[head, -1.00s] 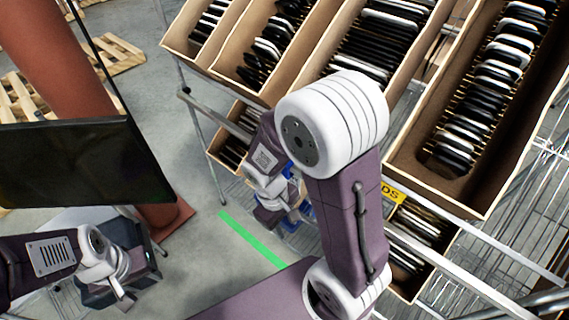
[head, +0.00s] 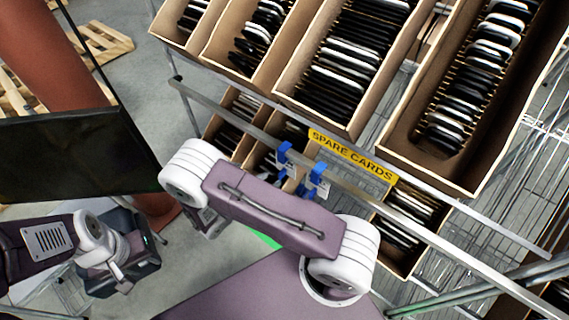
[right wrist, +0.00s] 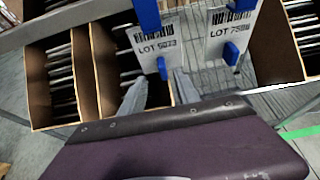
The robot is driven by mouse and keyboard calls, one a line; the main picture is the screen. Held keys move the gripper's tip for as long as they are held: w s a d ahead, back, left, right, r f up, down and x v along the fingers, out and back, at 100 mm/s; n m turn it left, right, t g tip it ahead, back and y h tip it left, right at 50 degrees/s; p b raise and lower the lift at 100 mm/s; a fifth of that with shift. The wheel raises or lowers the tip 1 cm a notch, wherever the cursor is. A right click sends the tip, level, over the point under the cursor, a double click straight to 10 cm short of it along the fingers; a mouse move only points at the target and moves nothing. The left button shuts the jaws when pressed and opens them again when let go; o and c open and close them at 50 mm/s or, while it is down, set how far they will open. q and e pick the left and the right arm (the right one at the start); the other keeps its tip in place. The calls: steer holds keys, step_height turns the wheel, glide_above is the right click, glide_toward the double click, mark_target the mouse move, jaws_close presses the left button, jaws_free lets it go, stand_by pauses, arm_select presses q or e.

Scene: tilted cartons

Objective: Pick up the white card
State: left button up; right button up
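Two white cards hang from blue clips on the shelf rail. In the right wrist view, one reads LOT 5023 (right wrist: 152,45) and the other, to its right, LOT 7508 (right wrist: 226,36). In the head view, small parts of the cards show by the clips (head: 284,152), just beyond my right forearm. My right gripper (right wrist: 160,80) has its two grey fingers apart, just below the LOT 5023 card in the picture; contact cannot be told. My forearm hides this gripper in the head view. My left gripper (head: 121,284) is at the lower left, too small to judge, away from the cards.
Tilted cartons (head: 440,165) with black and white items stand above, and more cartons (right wrist: 45,105) below. A dark screen (head: 70,155) is at left.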

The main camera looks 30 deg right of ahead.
mark_target(279, 176)
steer(key=x, duration=0.4)
steer(key=shift+s+d+p, duration=0.25)
steer(key=shift+d+p, duration=0.05)
steer(key=shift+p, duration=0.05)
steer(key=shift+w+d+f, duration=0.15)
steer(key=shift+w+d, duration=0.05)
steer(key=shift+d, duration=0.15)
jaws_close()
steer(key=shift+a, duration=0.1)
stand_by(0.6)
